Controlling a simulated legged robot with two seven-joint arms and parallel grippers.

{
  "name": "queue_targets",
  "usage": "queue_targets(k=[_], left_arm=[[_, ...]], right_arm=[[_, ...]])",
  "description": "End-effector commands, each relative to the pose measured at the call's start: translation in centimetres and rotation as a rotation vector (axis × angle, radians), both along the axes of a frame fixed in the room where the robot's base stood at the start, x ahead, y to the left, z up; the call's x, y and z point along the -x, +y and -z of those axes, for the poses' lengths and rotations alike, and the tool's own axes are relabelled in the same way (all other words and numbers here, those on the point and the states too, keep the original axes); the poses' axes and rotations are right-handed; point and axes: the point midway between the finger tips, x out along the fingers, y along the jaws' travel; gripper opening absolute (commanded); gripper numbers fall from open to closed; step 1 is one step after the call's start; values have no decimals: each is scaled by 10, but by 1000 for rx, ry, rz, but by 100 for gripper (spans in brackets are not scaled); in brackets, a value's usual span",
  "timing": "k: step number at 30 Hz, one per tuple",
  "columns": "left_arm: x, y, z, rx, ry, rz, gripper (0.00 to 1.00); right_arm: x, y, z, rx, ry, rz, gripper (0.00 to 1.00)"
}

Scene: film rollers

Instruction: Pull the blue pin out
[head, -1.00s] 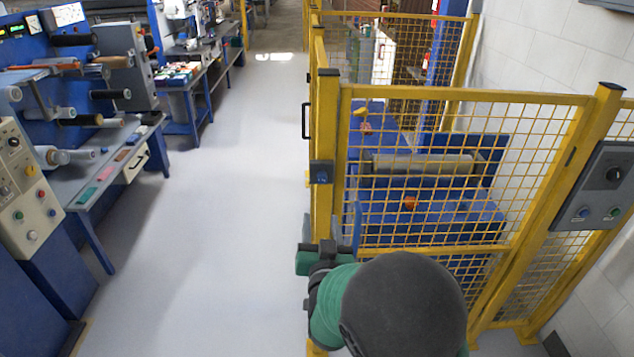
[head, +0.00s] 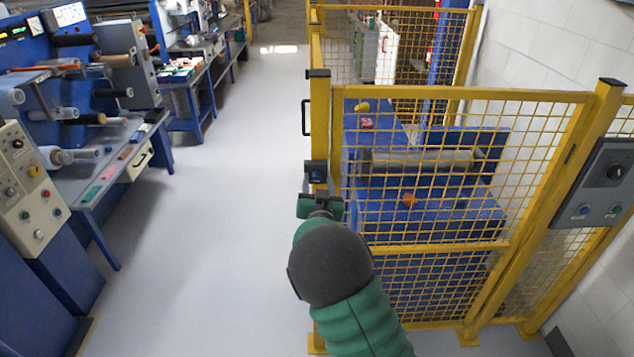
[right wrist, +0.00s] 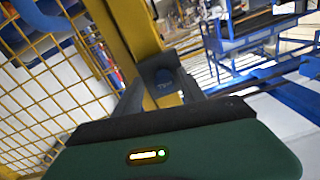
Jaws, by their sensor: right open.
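The blue pin (head: 316,176) sits in a dark latch block on the yellow post of the mesh gate in the head view. In the right wrist view the dark blue pin head (right wrist: 163,79) shows between the fingers, with the yellow post behind it. My right gripper (head: 320,188) is open at the latch, its fingers on either side of the pin. In the right wrist view the right gripper (right wrist: 160,88) points at the pin. I cannot tell whether the fingers touch it. My left gripper is not in view.
The yellow mesh fence (head: 460,250) encloses a blue machine with a roller (head: 420,160) and an orange item (head: 409,199). A grey control box (head: 604,187) is mounted at the right. Machine benches line the left; the grey floor (head: 215,220) between is clear.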

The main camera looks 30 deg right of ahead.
Motion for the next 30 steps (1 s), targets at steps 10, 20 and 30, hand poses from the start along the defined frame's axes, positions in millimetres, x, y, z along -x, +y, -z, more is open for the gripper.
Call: queue_targets(k=[10,20,30], left_arm=[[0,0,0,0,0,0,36],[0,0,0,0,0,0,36],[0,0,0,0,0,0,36]], right_arm=[[1,5,-3,4,-3,-1,11],[0,4,-4,4,-7,-5,0],[1,3,-4,4,-7,-2,0]])
